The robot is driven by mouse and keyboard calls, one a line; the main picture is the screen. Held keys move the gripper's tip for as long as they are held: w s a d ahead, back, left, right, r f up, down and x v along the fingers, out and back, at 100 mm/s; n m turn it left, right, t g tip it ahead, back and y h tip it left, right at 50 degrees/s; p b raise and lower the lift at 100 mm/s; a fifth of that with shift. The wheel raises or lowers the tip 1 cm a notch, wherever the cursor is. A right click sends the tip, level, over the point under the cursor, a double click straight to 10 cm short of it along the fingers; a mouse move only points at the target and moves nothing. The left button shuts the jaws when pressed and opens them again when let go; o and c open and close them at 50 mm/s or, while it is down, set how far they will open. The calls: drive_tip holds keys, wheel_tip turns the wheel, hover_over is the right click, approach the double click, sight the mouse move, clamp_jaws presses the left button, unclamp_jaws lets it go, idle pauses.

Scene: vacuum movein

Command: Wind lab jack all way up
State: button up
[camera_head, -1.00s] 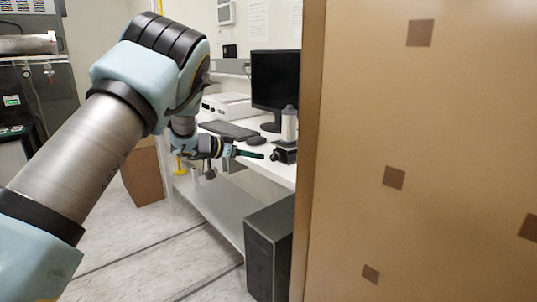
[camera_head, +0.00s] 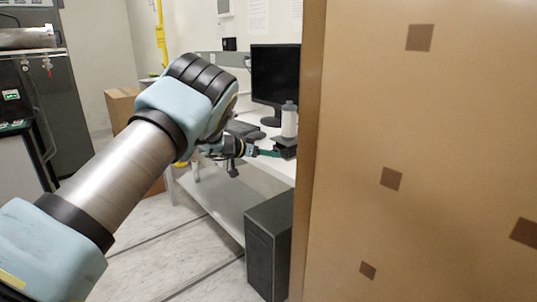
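The lab jack (camera_head: 284,146) is a small dark device near the front edge of the white bench. A pale cylinder with a grey top (camera_head: 289,120) stands on it. Its knob cannot be made out at this size. My gripper (camera_head: 272,153) reaches from the left, its teal fingers ending at the left side of the jack. The fingertips overlap the jack in the picture; whether they touch or grip it cannot be told. Their opening is too small to see.
A large brown cardboard box (camera_head: 420,120) fills the right side and hides part of the bench. A black computer case (camera_head: 269,245) stands below. Another carton (camera_head: 121,108) is at the back left.

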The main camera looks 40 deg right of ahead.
clamp_jaws()
idle(0.3)
drive_tip(key=m+t+b, duration=0.1)
drive_tip(key=m+b, duration=0.1)
drive_tip(key=b, duration=0.1)
drive_tip(key=shift+s+f+t, duration=0.15)
drive_tip(key=shift+f+t, duration=0.1)
drive_tip(key=shift+t, duration=0.15)
drive_tip(key=shift+r+m+t+b, duration=0.2)
drive_tip(key=shift+m+t+b, duration=0.1)
drive_tip(key=shift+m+b, duration=0.25)
drive_tip(key=shift+o, duration=1.6)
unclamp_jaws()
drive_tip(key=shift+a, duration=0.15)
drive_tip(key=b+v, duration=0.2)
drive_tip(key=v, duration=0.8)
drive_tip(key=shift+a, duration=0.3)
